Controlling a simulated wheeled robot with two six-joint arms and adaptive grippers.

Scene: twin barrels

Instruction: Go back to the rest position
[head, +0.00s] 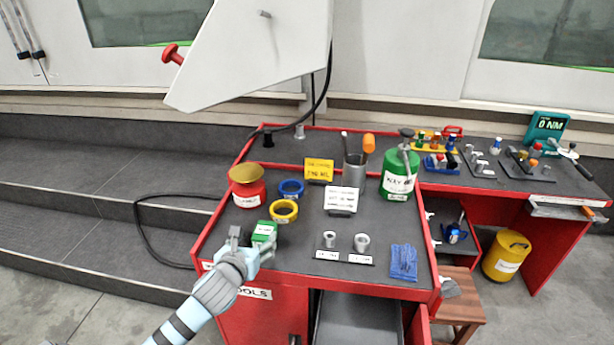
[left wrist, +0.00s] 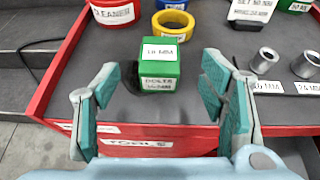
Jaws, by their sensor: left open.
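My left gripper (head: 252,244) is open and empty at the front left of the red tool cart's dark top (head: 300,250). A small green box (head: 264,231) with white labels stands on the cart just ahead of it. In the left wrist view the two teal-padded fingers of the left gripper (left wrist: 160,100) are spread wide. The green box (left wrist: 160,70) sits upright beyond them, in line with the gap, and appears untouched. My right gripper is not seen.
A red cleaner can (head: 247,190), blue ring (head: 291,188) and yellow ring (head: 284,211) stand behind the box. Two metal sockets (head: 345,241), blue gloves (head: 403,262) and a green canister (head: 399,175) are to the right. A white machine panel (head: 255,55) overhangs the back.

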